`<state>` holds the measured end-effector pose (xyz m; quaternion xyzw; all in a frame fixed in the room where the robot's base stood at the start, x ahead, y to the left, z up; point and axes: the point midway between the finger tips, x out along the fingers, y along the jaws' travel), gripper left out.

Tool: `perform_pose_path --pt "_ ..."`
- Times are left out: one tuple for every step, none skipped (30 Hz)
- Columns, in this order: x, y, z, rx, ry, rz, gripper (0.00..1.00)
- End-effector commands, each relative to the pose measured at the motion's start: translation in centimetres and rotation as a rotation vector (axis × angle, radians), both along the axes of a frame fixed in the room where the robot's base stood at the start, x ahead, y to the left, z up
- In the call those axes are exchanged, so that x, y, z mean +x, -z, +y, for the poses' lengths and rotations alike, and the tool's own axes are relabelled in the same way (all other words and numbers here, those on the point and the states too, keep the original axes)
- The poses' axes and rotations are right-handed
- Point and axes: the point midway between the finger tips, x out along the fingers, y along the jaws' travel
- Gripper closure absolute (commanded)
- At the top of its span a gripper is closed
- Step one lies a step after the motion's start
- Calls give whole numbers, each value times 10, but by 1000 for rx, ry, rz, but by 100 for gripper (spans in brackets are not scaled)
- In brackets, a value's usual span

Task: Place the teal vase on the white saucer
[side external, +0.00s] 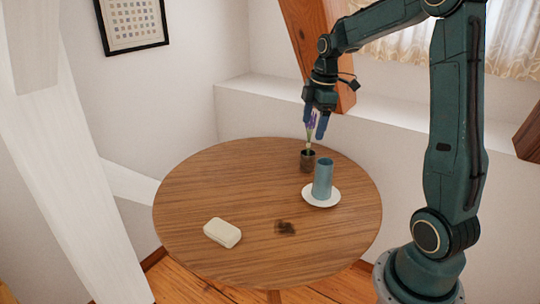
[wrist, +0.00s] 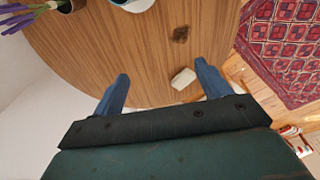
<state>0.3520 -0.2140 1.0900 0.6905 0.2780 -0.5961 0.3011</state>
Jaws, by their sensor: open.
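The teal vase (side external: 322,179) stands upright on the white saucer (side external: 334,200) on the right part of the round wooden table. In the wrist view only a sliver of the saucer (wrist: 138,6) shows at the top edge, and the vase is mostly cut off. My gripper (side external: 319,127) is above the back of the table, higher than the vase and apart from it. Its blue fingers also show in the wrist view (wrist: 163,83), spread wide with nothing between them.
A small dark pot (side external: 307,161) with purple flowers stands behind the vase, close to my gripper. A cream soap-like block (side external: 222,233) lies at the table's front left. A dark patch (side external: 285,228) marks the wood. The table's left side (side external: 205,190) is clear.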

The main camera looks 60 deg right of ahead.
Motion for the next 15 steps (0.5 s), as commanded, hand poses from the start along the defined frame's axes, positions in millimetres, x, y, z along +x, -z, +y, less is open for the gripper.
perform_pose_path --pt "-3 -10 16 -6 26 -13 24" --pt "-5 -15 24 -9 48 -20 24" --pt "-8 -21 34 -10 76 -30 24" --pt "-11 -25 43 -12 96 -37 24" --pt "-14 -29 50 -13 118 -46 24" --pt "-18 -34 60 -12 147 -55 24" --pt "-21 -37 68 -12 169 -64 24" --pt "-25 -40 75 -10 190 -72 24" --pt "-30 -45 85 -9 216 -84 24" --pt "-34 -48 92 -7 239 -93 24" --pt "-38 -51 99 -4 260 -102 24" --pt "-43 -54 107 -1 289 -115 24" --pt "-48 -56 114 3 310 -124 24" --pt "-52 -58 120 6 331 -133 24" --pt "-59 -61 128 13 357 -146 24"
